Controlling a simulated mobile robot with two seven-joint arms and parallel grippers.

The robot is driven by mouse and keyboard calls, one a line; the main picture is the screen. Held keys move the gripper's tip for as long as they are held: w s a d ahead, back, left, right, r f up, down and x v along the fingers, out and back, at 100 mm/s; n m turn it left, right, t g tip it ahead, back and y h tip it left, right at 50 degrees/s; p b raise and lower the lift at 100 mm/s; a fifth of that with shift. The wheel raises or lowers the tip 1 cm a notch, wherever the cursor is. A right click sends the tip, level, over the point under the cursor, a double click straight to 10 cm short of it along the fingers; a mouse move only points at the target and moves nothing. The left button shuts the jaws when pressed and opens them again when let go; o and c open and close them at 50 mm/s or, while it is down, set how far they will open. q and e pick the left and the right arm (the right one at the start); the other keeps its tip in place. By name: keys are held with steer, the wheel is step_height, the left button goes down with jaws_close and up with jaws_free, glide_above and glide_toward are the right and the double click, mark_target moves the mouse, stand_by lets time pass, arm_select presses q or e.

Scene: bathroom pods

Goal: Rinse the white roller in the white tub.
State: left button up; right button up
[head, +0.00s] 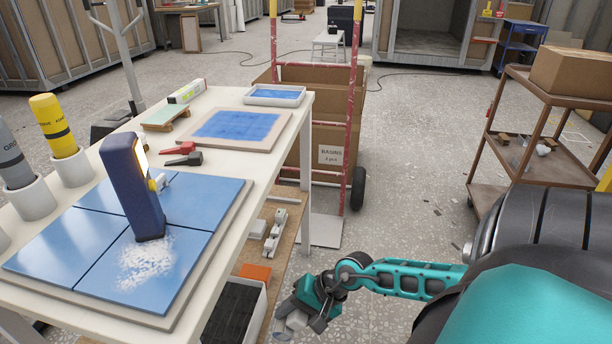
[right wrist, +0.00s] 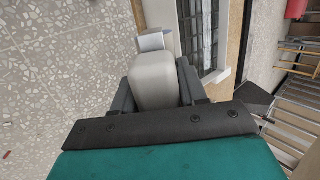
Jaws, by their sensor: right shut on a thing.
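My right gripper (head: 300,316) is low in the head view, beside the table's right side. In the right wrist view its two dark fingers (right wrist: 156,92) are shut on the pale grey-white body of the white roller (right wrist: 154,78). A whiter end with a bluish part shows beyond that body. In the head view only a small pale piece of the roller (head: 282,331) shows. The white tub (head: 260,311), with a dark grid inside, stands on the low shelf, left of the gripper. Its rim (right wrist: 222,45) shows just right of the roller in the wrist view. My left gripper is not in view.
The white table (head: 305,105) carries blue tiles (head: 60,240) with a white powdery patch, an upright dark blue device (head: 133,190) and bottles in holders. An orange block (head: 255,273) lies near the tub. A red hand truck (head: 352,150) stands behind. Speckled floor is open to the right.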

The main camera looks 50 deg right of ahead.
steer(key=w+a, duration=0.2)
steer(key=w, duration=0.1)
steer(key=w+a+f+b, duration=0.1)
steer(key=w+a, duration=0.1)
steer(key=w, duration=0.2)
steer(key=w+a+b, duration=0.1)
steer(key=w+a, duration=0.1)
steer(key=w, duration=0.1)
steer(key=shift+w+f, duration=0.15)
steer(key=shift+f, duration=0.1)
steer(key=w+a+b, duration=0.1)
steer(key=w+f+b, duration=0.1)
steer(key=shift+w+a, duration=0.4)
steer(key=shift+f+b, duration=0.5)
steer(key=shift+f, duration=0.1)
steer(key=shift+f+b, duration=0.8)
steer(key=shift+b, duration=0.05)
steer(key=shift+f, duration=0.15)
steer(key=shift+f+b, duration=0.8)
steer(key=shift+b, duration=0.25)
steer(key=shift+s, duration=0.1)
stand_by(0.3)
